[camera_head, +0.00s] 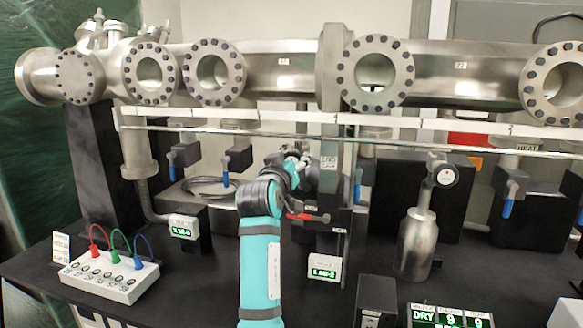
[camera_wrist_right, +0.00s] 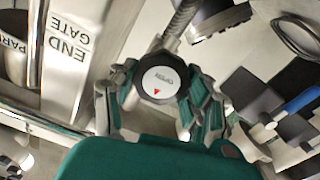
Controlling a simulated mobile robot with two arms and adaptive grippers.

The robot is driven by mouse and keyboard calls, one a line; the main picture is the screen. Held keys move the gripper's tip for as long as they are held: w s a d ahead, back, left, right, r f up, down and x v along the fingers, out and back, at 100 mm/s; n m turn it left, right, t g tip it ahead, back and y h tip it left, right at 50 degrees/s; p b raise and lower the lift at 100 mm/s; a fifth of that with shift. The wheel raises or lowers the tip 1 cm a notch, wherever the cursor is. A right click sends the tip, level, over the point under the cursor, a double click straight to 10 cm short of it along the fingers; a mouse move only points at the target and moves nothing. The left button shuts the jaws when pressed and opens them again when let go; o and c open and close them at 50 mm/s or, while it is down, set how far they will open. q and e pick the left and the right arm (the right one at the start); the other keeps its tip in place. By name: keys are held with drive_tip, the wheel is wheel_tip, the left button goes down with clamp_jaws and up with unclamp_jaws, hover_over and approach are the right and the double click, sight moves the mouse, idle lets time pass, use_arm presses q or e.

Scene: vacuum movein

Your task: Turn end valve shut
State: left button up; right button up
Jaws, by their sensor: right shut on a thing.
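The end valve's round knob (camera_wrist_right: 160,82) shows in the right wrist view, with a black rim and a white face reading "OPEN" above a small red triangle. It is next to a pale post (camera_wrist_right: 72,50) labelled "END GATE". My right gripper (camera_wrist_right: 158,104) is shut on the knob, with a finger on each side of its rim. In the head view my right gripper (camera_head: 290,163) reaches up in front of the rig, left of the upright metal post (camera_head: 332,150). The knob is mostly hidden there by the gripper. My left gripper is not in view.
A red-handled lever (camera_head: 303,217) sits close beside my right arm. Blue-handled valves (camera_head: 226,172) hang below the long flanged steel tube (camera_head: 280,65). A box with coloured cables (camera_head: 108,272) stands at front left. Small displays (camera_head: 325,269) and a steel cylinder (camera_head: 417,243) stand to the right.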

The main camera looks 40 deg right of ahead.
drive_tip(key=shift+f+m, duration=0.2)
drive_tip(key=shift+m, duration=0.3)
drive_tip(key=o, duration=1.2)
drive_tip(key=shift+c, duration=0.2)
drive_tip(key=shift+r, duration=0.1)
drive_tip(key=shift+r, duration=0.1)
